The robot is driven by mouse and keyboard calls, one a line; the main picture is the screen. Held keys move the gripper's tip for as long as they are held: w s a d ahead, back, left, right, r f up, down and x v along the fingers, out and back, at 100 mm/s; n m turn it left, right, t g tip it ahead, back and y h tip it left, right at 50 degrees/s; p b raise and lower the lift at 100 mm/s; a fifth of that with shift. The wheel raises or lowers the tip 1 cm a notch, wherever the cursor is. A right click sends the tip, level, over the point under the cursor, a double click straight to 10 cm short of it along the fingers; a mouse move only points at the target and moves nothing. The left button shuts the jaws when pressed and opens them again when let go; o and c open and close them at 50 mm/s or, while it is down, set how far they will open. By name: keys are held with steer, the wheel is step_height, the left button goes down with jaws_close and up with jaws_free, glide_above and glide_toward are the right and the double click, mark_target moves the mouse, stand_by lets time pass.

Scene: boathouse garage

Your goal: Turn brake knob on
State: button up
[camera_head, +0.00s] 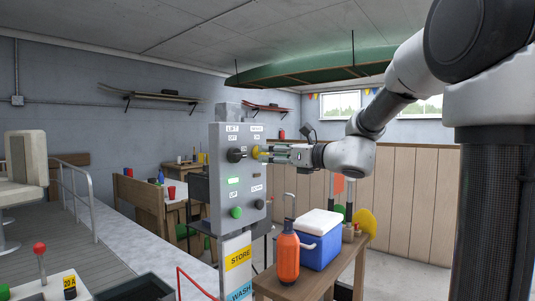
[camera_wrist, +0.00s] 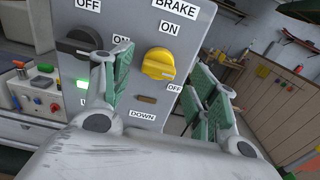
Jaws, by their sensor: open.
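The yellow brake knob (camera_wrist: 158,63) is on the grey control panel (camera_wrist: 190,30), under the BRAKE label, with ON above it and OFF to its lower right. A dark mark on the knob appears toward the OFF side. In the head view the knob (camera_head: 256,152) shows at the panel's right, partly behind my fingertips. My gripper (camera_wrist: 159,72) is open, its green-padded fingers on either side of the knob; I cannot tell whether they touch it. In the head view my gripper (camera_head: 270,153) reaches the panel from the right.
A black knob (camera_wrist: 78,42) with OFF and ON labels is left of the yellow one. Below are a lit green indicator (camera_head: 233,181) and a green button (camera_head: 236,212). An orange bottle (camera_head: 288,252) and a blue cooler (camera_head: 320,241) stand on a wooden table below my arm.

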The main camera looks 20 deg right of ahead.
steer(key=x, duration=0.2)
steer(key=shift+w+a, duration=0.25)
steer(key=c, duration=1)
